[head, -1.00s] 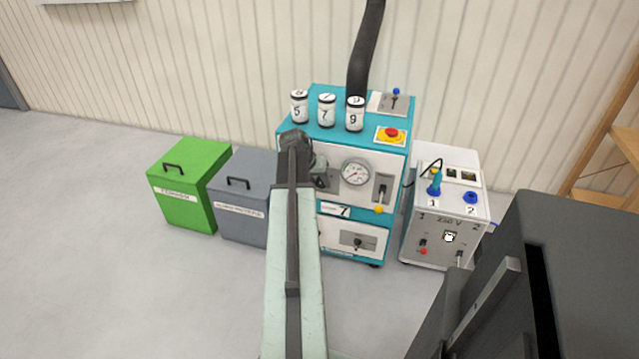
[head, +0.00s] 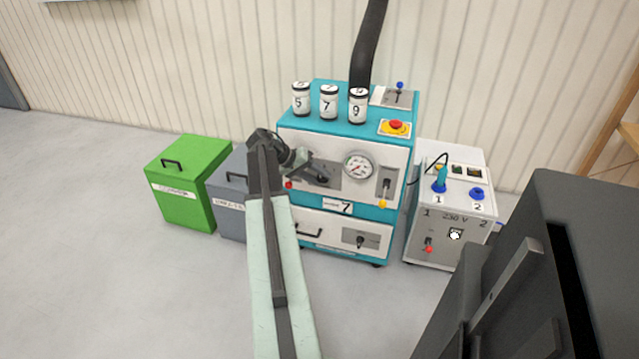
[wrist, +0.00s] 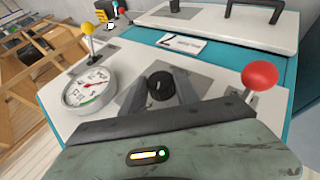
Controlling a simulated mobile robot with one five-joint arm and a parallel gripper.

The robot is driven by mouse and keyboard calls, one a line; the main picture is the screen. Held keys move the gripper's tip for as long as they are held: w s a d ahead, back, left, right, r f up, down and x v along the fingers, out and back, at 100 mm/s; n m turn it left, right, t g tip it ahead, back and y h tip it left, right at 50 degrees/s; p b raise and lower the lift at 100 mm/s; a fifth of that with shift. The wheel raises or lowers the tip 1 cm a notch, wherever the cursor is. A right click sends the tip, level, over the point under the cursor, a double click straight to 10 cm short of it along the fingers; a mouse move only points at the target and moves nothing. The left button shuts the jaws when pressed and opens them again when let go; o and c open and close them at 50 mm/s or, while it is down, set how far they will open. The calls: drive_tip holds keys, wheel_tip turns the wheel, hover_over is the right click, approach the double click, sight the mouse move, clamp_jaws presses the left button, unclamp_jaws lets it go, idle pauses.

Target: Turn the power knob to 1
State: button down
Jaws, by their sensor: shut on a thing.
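A black round knob (wrist: 160,86) sits on a grey plate on the machine's white front panel, between a dial gauge (wrist: 90,86) and a red ball lever (wrist: 260,77). My gripper (wrist: 160,88) is shut on this knob, one finger on each side. The gauge also shows in the head view (head: 359,167). The knob's markings cannot be read.
The teal machine (head: 345,130) carries several numbered jars (head: 329,103) and a red emergency button (head: 396,126). A yellow ball lever (head: 383,203) is right of the gauge. A white 230 V box (head: 436,245) stands to the right, green (head: 185,185) and grey bins to the left.

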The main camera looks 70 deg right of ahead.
drive_tip(key=shift+w+f+n+g+b, duration=0.15)
drive_tip(key=shift+f+n+g+b, duration=0.2)
drive_tip(key=shift+g+b, duration=0.6)
drive_tip(key=shift+b, duration=0.55)
drive_tip(key=shift+r+g, duration=0.15)
drive_tip(key=shift+g, duration=0.1)
drive_tip(key=c, duration=0.9)
unclamp_jaws()
drive_tip(key=p+v, duration=0.3)
drive_tip(key=v, duration=0.5)
drive_tip(key=shift+a+p, duration=0.1)
drive_tip(key=shift+p, duration=0.3)
